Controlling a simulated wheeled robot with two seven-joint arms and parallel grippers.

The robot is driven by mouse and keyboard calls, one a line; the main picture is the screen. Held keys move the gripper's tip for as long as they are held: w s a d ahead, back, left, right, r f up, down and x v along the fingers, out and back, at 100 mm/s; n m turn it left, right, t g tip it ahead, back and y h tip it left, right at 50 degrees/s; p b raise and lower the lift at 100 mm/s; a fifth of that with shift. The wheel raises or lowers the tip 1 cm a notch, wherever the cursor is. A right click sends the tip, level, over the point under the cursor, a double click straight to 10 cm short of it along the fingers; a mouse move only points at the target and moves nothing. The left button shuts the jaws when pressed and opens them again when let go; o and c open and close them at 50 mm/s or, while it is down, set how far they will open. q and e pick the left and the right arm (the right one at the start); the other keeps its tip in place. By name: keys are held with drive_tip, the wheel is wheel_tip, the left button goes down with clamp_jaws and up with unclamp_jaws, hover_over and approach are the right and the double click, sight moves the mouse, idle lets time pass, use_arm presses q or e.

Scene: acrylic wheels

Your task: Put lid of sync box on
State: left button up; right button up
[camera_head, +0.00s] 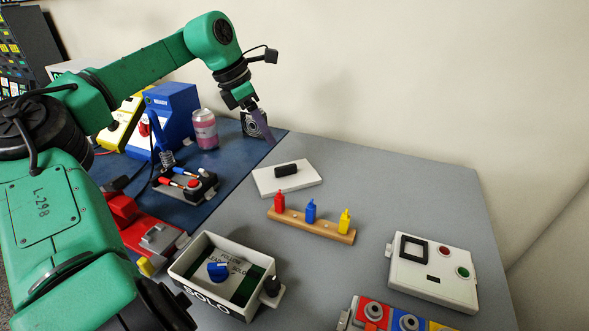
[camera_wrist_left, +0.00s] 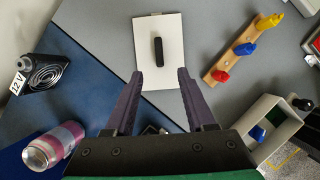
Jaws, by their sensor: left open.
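A flat white lid with a black bar handle (camera_head: 262,186) lies on the grey table near the back. It also shows in the left wrist view (camera_wrist_left: 147,30), ahead of the fingers. My left gripper (camera_head: 268,138) is open and empty, above and behind the lid in the head view. In the left wrist view its purple fingers (camera_wrist_left: 159,80) are spread apart, and the handle lies between their lines. An open white box marked SOLO (camera_head: 186,285) stands at the front, with a blue knob inside. It also shows in the left wrist view (camera_wrist_left: 276,103). My right gripper is out of view.
A wooden rack (camera_head: 330,232) with red, blue and yellow pieces stands between lid and box. A pink can (camera_head: 205,130), a blue device (camera_head: 170,105) and a switch unit (camera_head: 185,185) stand left. A white button panel (camera_head: 432,278) is at right. The right back table is clear.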

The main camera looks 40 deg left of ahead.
use_arm(q)
approach(285, 166)
drive_tip(key=f, duration=0.2)
drive_tip(key=x, duration=0.3)
drive_tip(key=p+x, duration=0.1)
drive_tip(key=x, duration=0.2)
drive_tip(key=shift+w+d+f, duration=0.2)
drive_tip(key=shift+w+d, duration=0.1)
drive_tip(key=shift+w+f, duration=0.2)
drive_tip(key=shift+f, duration=0.05)
drive_tip(key=shift+r, duration=0.1)
clamp_jaws()
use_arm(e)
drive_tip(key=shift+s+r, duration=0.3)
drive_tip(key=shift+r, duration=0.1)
